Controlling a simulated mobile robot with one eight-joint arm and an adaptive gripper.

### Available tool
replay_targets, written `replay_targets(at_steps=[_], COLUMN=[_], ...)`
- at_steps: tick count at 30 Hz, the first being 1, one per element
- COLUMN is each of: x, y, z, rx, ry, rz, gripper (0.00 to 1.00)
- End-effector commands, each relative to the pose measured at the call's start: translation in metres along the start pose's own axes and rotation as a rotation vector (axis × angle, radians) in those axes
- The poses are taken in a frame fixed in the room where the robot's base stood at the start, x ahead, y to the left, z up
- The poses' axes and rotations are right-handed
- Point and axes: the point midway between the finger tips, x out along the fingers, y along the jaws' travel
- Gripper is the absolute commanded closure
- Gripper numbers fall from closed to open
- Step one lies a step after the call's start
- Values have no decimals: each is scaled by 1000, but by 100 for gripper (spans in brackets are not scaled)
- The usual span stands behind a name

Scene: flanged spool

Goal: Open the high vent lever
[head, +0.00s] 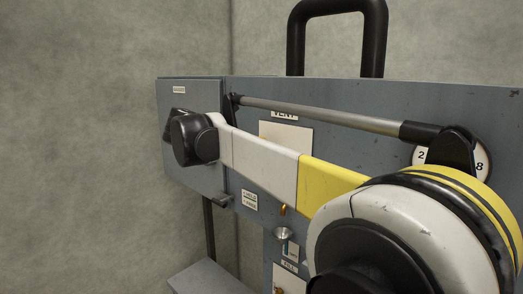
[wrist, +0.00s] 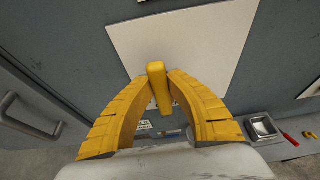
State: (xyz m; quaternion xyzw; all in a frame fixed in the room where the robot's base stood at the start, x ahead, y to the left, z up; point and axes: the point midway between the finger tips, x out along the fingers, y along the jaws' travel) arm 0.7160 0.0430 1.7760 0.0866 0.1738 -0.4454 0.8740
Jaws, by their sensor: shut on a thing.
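The vent lever (wrist: 157,88) shows in the wrist view as a yellow, rounded bar in front of a cream plate. My gripper (wrist: 159,80) has its two yellow ribbed fingers on either side of the lever, shut on it near the fingertips. In the head view the cream plate (head: 272,130) sits under a "VENT" label (head: 284,115) on the grey-blue panel. The lever and my fingers cannot be made out there, as my white and yellow arm crosses in front. How far the lever is turned cannot be told.
A black tubular frame (head: 337,8) rises behind. A round dial (head: 482,163) is partly hidden at right.

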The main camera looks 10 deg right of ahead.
Motion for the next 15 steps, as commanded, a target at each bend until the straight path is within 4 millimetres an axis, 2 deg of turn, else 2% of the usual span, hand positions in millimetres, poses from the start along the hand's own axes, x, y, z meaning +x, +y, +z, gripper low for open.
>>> replay_targets(at_steps=[14,15], x=[1,1], y=[0,0], z=[-2,-2], rx=[-10,-10], ry=[3,3], rz=[-6,-6], gripper=[100,70])
